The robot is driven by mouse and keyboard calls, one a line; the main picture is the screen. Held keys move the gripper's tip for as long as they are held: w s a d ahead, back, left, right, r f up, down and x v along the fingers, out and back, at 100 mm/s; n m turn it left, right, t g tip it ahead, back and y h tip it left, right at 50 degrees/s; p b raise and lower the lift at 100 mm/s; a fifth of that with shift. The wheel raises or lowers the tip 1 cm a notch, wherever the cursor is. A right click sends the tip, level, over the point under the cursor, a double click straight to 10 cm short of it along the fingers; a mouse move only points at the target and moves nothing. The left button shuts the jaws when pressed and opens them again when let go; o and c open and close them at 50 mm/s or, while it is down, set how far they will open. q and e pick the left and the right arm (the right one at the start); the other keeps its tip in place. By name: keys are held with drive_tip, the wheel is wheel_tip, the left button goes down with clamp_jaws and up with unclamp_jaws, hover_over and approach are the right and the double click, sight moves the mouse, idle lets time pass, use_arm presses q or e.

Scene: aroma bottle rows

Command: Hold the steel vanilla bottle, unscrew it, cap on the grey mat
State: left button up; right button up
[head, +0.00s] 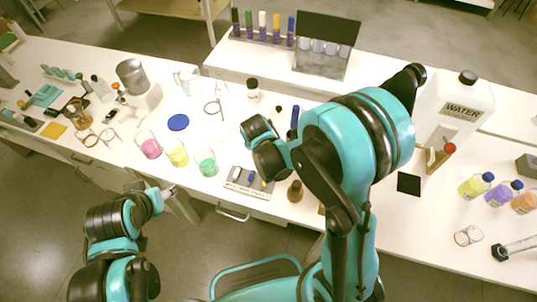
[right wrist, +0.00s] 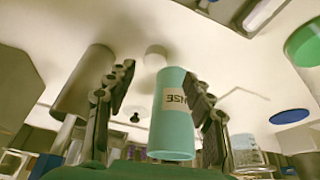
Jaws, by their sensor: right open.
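I cannot pick out a steel vanilla bottle or a grey mat with certainty. In the right wrist view a teal cylinder (right wrist: 172,110) with a pale label ending in "NSE" stands between the fingers of my right gripper (right wrist: 160,75), which is open. I cannot tell whether a finger touches it. A grey metallic cylinder (right wrist: 85,85) is left of the fingers. In the head view my right arm crosses the middle and hides part of the bench; its fingers are not clear there. My left gripper (head: 152,188) is off the bench's front edge, too small to read.
Beakers with pink (head: 149,147), yellow (head: 177,155) and green (head: 206,164) contents stand near the front edge. A blue disc (head: 178,122) lies behind them. A black square (head: 408,184) lies right of my arm. A large WATER bottle (head: 455,105) stands at the back right.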

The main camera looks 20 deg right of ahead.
drive_tip(key=x, duration=0.1)
drive_tip(key=b+x, duration=0.1)
drive_tip(key=x, duration=0.1)
drive_tip(key=b+x, duration=0.1)
drive_tip(key=x, duration=0.1)
drive_tip(key=shift+s+d+f, duration=0.1)
drive_tip(key=shift+s+d, duration=0.05)
drive_tip(key=shift+d, duration=0.2)
drive_tip(key=c, duration=0.8)
drive_tip(key=shift+c, duration=0.2)
drive_tip(key=shift+r, duration=0.2)
